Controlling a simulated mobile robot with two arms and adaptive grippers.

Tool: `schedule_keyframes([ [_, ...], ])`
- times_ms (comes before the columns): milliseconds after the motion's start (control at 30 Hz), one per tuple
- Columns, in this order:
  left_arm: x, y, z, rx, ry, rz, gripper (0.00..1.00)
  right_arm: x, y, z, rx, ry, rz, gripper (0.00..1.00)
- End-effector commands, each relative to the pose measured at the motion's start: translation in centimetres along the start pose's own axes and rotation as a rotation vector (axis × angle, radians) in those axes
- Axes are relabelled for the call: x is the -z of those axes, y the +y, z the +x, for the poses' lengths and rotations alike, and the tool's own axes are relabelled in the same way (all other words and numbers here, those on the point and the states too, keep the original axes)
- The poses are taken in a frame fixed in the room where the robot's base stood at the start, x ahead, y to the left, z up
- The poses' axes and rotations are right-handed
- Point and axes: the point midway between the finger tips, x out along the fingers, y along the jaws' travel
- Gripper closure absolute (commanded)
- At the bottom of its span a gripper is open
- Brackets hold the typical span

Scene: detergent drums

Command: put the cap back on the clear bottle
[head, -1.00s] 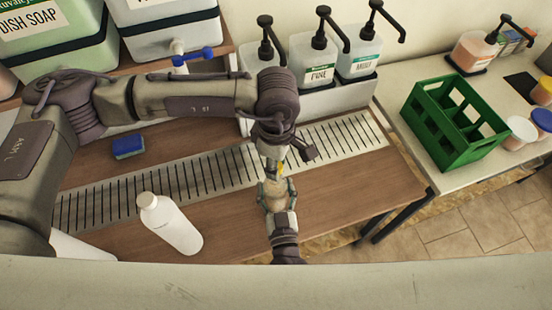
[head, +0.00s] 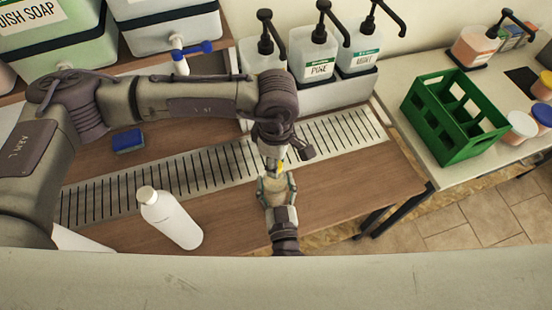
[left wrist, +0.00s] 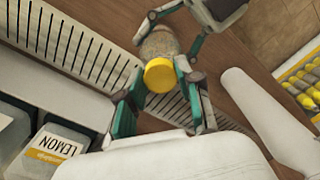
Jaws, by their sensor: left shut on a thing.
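My left gripper (head: 274,164) points down and is shut on a yellow cap (left wrist: 159,75), one finger on each side of it. The cap (head: 280,168) also shows small in the head view. Directly under it is the clear bottle (head: 274,186), which looks brownish. My right gripper (head: 276,190) comes from the bottom of the head view and is shut on the bottle's sides. In the left wrist view the cap overlaps the top of the bottle (left wrist: 160,45). The bottle's neck is hidden, and I cannot tell whether the cap touches it.
A white bottle (head: 170,218) stands at the left on the wooden counter (head: 350,185). A slotted drain strip (head: 110,195) and a blue sponge (head: 129,141) lie behind. Pump bottles (head: 314,55) stand at the back. A green crate (head: 455,117) is on the right table.

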Motion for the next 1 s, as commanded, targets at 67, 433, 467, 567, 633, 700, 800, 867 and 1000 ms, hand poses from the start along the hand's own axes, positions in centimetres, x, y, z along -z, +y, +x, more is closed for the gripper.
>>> schedule_keyframes([
  [67, 0.0, 0.0, 0.0, 0.000, 0.000, 0.000, 0.75, 0.0, 0.0, 0.0, 0.000, 0.000, 0.000, 0.96],
  [433, 0.0, 0.0, 0.4, 0.001, 0.001, 0.000, 0.75, 0.0, 0.0, 0.0, 0.000, 0.000, 0.000, 0.96],
  [467, 0.0, 0.0, 0.5, 0.001, 0.001, 0.000, 0.75, 0.0, 0.0, 0.0, 0.000, 0.000, 0.000, 0.96],
  [567, 0.0, 0.0, 0.7, 0.001, 0.001, 0.000, 0.75, 0.0, 0.0, 0.0, 0.000, 0.000, 0.000, 0.96],
  [633, 0.0, 0.0, 0.8, 0.001, 0.001, 0.000, 0.75, 0.0, 0.0, 0.0, 0.000, 0.000, 0.000, 0.96],
  [700, 0.0, 0.0, 1.0, 0.001, 0.001, 0.000, 0.75, 0.0, 0.0, 0.0, 0.000, 0.000, 0.000, 0.96],
  [800, 0.0, 0.0, 1.1, 0.001, 0.001, 0.000, 0.75, 0.0, 0.0, 0.0, 0.000, 0.000, 0.000, 0.96],
  [867, 0.0, 0.0, 1.1, 0.000, 0.000, 0.001, 0.75, 0.0, 0.0, 0.0, 0.000, 0.000, 0.000, 1.00],
  [1000, 0.0, 0.0, 1.1, -0.001, 0.000, 0.106, 0.75, 0.0, 0.0, 0.0, 0.000, 0.000, 0.000, 1.00],
])
